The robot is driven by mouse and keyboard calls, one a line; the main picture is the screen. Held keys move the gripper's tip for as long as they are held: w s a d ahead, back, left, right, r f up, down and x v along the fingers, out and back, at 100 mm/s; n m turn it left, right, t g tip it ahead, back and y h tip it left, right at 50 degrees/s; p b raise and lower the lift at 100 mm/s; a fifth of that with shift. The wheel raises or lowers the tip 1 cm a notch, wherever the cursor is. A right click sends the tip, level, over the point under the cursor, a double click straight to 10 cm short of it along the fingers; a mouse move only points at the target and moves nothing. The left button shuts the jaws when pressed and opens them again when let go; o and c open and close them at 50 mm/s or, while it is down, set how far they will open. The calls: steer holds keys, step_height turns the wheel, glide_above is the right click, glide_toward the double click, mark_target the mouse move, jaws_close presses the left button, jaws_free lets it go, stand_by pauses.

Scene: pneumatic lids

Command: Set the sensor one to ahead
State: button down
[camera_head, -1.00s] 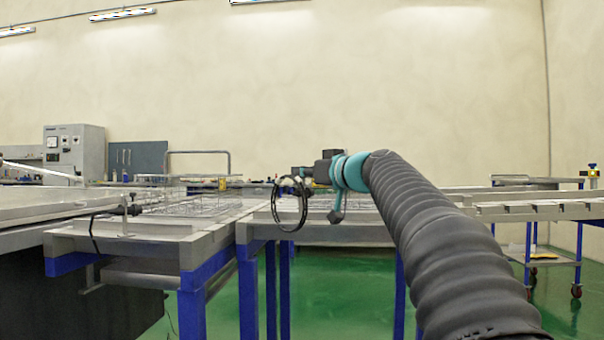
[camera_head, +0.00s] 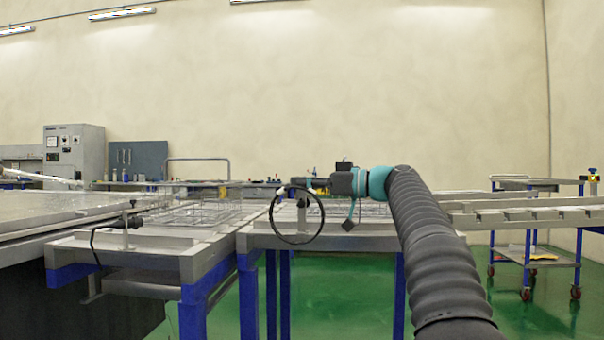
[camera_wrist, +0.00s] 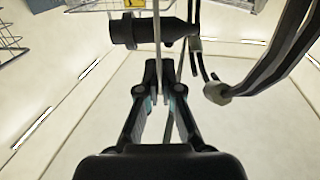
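A sensor on a thin post (camera_head: 303,203) stands on the middle table, close to the tip of my gripper (camera_head: 318,188). In the wrist view a black cylindrical sensor (camera_wrist: 150,31) sits across a thin rod, just beyond my fingertips (camera_wrist: 162,70). The fingers are close together, with the rod lined up near the gap. I cannot tell whether they touch it. A similar sensor on a post (camera_head: 132,222) stands on the left table with a black cable. No label shows which is sensor one.
A large black hose loop (camera_head: 297,243) hangs by my gripper. Wire baskets (camera_head: 195,212) lie on the left table (camera_head: 150,250). A grey cabinet (camera_head: 75,150) stands behind at left. A trolley (camera_head: 540,262) stands at right. Green floor is open between.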

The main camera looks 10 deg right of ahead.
steer(key=shift+r+n+g+y+p, duration=0.2)
steer(key=shift+n+g+y+p, duration=0.3)
steer(key=shift+n+g+p, duration=0.5)
steer(key=shift+f+g+p, duration=0.1)
steer(key=shift+g+p, duration=0.4)
steer(key=shift+g, duration=0.1)
steer(key=shift+f+y, duration=0.1)
steer(key=shift+y, duration=0.2)
steer(key=c, duration=1.4)
jaws_free()
steer(key=shift+o, duration=0.2)
steer(key=shift+d, duration=0.1)
steer(key=v, duration=1.2)
